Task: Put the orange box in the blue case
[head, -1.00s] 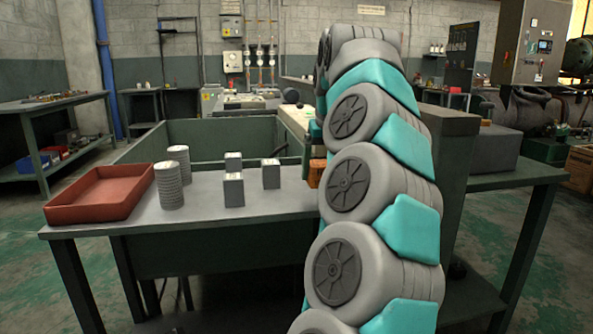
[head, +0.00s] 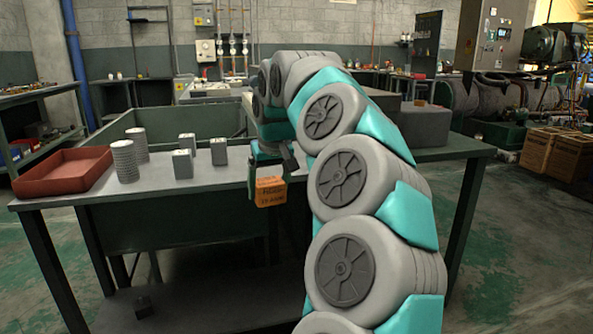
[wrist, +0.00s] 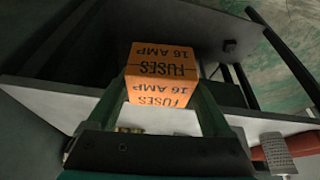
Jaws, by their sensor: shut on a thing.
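The orange box (head: 270,191), printed with "FUSES 16 AMP", is held in my gripper (head: 267,176) just in front of the workbench's front edge in the head view. In the wrist view the orange box (wrist: 160,75) sits between the two fingers of my gripper (wrist: 162,100), its lettering upside down. The fingers are shut on its sides. I cannot make out a blue case in either current view.
The workbench (head: 215,181) carries a red tray (head: 62,178), ribbed cylinders (head: 125,161) and metal blocks (head: 183,165) on the left. A grey box (head: 425,124) stands at the right. A small dark block (head: 143,306) lies on the lower shelf.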

